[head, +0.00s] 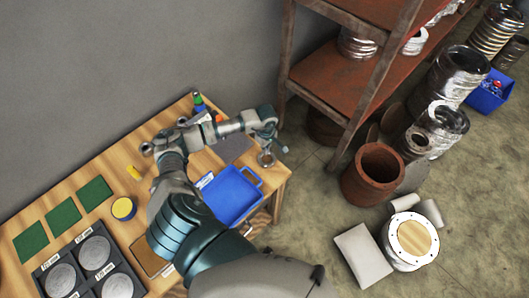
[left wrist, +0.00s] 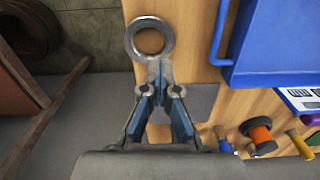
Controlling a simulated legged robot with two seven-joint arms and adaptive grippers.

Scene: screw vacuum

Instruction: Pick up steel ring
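The steel ring (head: 266,159) is a flat grey ring at the right end of the wooden table, by the corner in the head view. In the left wrist view the ring (left wrist: 131,38) shows its round hole, and its left side lines up with the table edge. My left gripper (head: 265,146) points at the ring from above. In the left wrist view the fingertips of my left gripper (left wrist: 160,68) come together on the near rim of the ring. I cannot tell whether the ring is clear of the table. My right gripper is not in view.
A blue bin (head: 232,196) stands close beside the ring. The wooden table (head: 115,170) also holds green mats (head: 62,215), a yellow-topped tin (head: 123,208) and a dark tray (head: 68,253) with round discs. A brown shelf (head: 345,75) stands beyond the table's right end.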

